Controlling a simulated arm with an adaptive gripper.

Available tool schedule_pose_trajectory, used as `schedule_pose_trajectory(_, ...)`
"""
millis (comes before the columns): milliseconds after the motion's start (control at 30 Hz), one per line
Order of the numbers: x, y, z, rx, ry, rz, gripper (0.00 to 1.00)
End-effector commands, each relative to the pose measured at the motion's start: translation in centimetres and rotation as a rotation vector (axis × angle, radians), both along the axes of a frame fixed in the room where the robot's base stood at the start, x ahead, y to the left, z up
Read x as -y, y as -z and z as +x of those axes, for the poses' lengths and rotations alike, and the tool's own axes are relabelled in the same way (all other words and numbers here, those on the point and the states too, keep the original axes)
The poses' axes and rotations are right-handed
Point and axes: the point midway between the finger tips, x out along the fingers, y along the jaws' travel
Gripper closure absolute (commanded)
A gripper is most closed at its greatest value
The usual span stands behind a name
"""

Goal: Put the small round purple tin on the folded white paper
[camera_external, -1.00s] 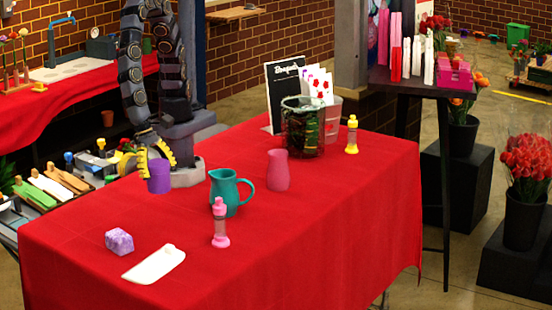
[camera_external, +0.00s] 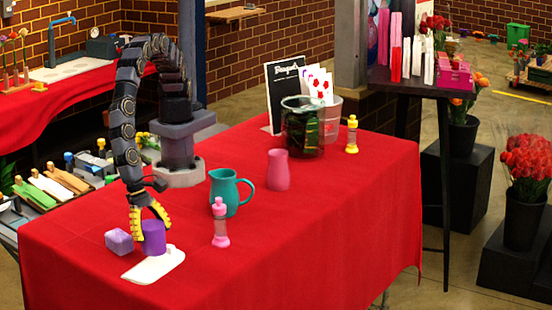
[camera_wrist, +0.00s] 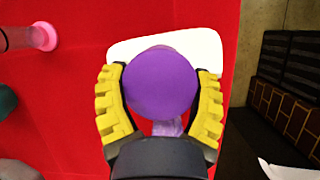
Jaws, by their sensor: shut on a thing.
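The round purple tin (camera_external: 153,237) is upright between the yellow fingers of my gripper (camera_external: 150,222), which is shut on it. In the wrist view the tin (camera_wrist: 160,82) shows from above, with a finger of my gripper (camera_wrist: 160,100) on each side. The folded white paper (camera_external: 160,268) lies flat on the red table, and the tin is over its back part. In the wrist view the paper (camera_wrist: 208,48) shows behind and around the tin. I cannot tell whether the tin's bottom touches the paper.
A lilac block (camera_external: 119,241) stands close to the left of the tin. A pink bottle (camera_external: 220,223) stands to the right, with a teal jug (camera_external: 229,192) and a pink vase (camera_external: 278,170) beyond it. The table's front right is clear.

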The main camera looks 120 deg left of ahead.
Motion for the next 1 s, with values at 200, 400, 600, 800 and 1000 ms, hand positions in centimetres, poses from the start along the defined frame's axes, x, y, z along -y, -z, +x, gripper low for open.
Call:
schedule_pose_trajectory(200, 0.3, 2.1, 0.3, 0.001, 0.0, -0.001, 0.68)
schedule_pose_trajectory(400, 0.3, 3.4, 0.3, 0.002, 0.0, -0.002, 0.68)
schedule_pose_trajectory(600, 0.3, 3.5, 0.3, 0.002, 0.0, -0.002, 0.68)
schedule_pose_trajectory(800, 0.3, 3.7, 0.3, 0.002, 0.001, -0.001, 0.03)
schedule_pose_trajectory(1000, 0.3, 3.7, 0.3, 0.002, 0.001, -0.001, 0.03)
